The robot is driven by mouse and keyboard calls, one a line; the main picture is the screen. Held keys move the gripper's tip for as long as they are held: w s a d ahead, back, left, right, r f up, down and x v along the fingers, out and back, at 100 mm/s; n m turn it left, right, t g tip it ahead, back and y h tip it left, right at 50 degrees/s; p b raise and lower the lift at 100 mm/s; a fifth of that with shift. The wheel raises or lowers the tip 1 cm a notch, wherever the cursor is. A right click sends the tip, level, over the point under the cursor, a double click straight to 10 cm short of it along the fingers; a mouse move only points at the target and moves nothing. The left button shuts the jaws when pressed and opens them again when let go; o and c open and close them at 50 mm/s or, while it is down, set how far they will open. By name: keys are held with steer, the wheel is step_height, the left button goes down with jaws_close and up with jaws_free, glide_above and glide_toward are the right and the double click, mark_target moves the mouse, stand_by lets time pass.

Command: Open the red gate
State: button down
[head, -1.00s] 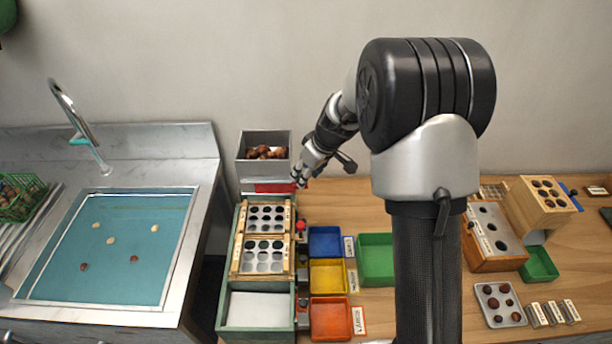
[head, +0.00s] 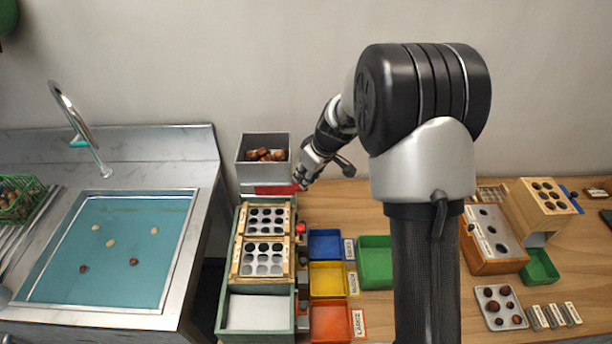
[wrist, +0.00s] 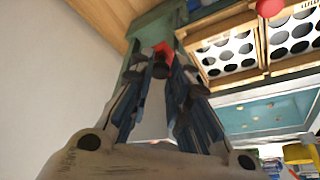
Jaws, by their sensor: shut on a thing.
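The red gate (head: 273,190) is a flat strip under the front of the grey hopper (head: 263,174), which holds brown chestnuts (head: 265,155). My gripper (head: 300,182) is at the gate's right end. In the wrist view, my gripper (wrist: 162,62) is shut on a red piece (wrist: 163,52) of the gate between its fingertips. Part of the gate is hidden by the hopper and the fingers. Below the gate stands the green sorting frame (head: 225,305) with two plates of holes (head: 264,238).
Blue (head: 325,243), yellow (head: 328,279) and orange (head: 330,321) bins stand right of the frame, near a green tray (head: 376,262). A red knob (head: 300,228) sits at the frame's right edge. The sink (head: 110,250) is at left. Bare table lies right of my gripper.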

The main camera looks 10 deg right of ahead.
stand_by(0.4)
steer(key=d+b, duration=0.1)
steer(key=d, duration=0.1)
steer(key=s+d+b, duration=0.1)
steer(key=d, duration=0.1)
steer(key=shift+d, duration=0.4)
steer(key=c, duration=1.5)
jaws_free()
steer(key=v, duration=1.2)
steer(key=shift+f, duration=0.1)
